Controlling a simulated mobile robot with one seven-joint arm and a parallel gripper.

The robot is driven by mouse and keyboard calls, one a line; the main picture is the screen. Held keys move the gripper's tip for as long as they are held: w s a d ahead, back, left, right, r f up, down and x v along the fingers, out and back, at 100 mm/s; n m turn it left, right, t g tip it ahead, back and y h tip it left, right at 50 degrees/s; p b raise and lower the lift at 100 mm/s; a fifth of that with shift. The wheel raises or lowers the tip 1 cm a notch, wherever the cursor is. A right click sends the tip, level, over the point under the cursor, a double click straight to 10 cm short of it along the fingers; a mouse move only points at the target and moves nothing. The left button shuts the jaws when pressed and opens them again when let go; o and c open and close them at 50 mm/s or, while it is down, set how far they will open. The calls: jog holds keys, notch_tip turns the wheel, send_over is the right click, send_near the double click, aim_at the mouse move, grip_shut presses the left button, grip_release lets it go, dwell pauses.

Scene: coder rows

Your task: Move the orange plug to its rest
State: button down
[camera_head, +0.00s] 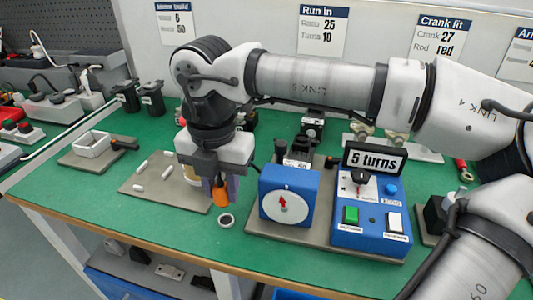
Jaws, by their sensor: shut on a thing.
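My gripper (220,190) points down over the green bench, left of the blue dial box. It is shut on the orange plug (221,194), whose orange lower part shows between and below the fingers. The plug's upper part is hidden by the fingers. A small round grey ring with a dark centre (226,220) lies on the bench just below the plug in the picture. I cannot tell whether it is the rest, nor whether the plug touches anything.
The blue box with a white dial and red pointer (287,207) stands close right of my gripper. Further right is a blue control box (372,219) under a "5 turns" display (375,160). A grey plate (150,195) with several white pegs lies left; a white tray (92,144) stands beyond it.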

aim_at(224, 206)
jog(key=shift+f, duration=0.2)
dwell(0.3)
jog(key=shift+f+b, duration=1.1)
jog(key=shift+f, duration=0.1)
jog(key=shift+f, duration=0.1)
jog(key=shift+f+b, duration=0.5)
jog(key=shift+b, duration=0.05)
jog(key=shift+f+b, duration=0.65)
jog(key=shift+b, duration=0.2)
dwell(1.1)
jog(key=c, duration=1.1)
grip_release()
jog(key=shift+r, duration=0.1)
